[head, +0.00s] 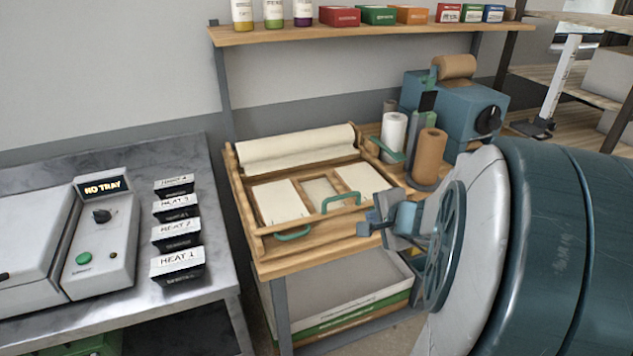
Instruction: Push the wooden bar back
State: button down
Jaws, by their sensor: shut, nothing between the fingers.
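A wooden tray frame (243,221) sits on the wooden station table in the middle of the head view. A slim wooden bar (318,221) crosses its front, near the green handles. I cannot tell for sure which strip is the movable bar. My gripper (366,228) is shut and empty at the tray's front right corner, beside the bar's right end. I cannot tell whether it touches the wood. My wrist hides part of the table's right edge.
A white paper roll (297,147) lies along the tray's back. Brown (429,157) and white (393,136) upright rolls and a blue machine (455,106) are behind my arm. A metal counter (215,240) is at left.

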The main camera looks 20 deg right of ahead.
jog(key=w+r+x, duration=0.1)
jog(key=r+x, duration=0.1)
jog(key=x, duration=1)
jog(key=shift+w+p, duration=0.3)
jog(key=shift+w, duration=0.25)
jog(key=shift+r, duration=0.1)
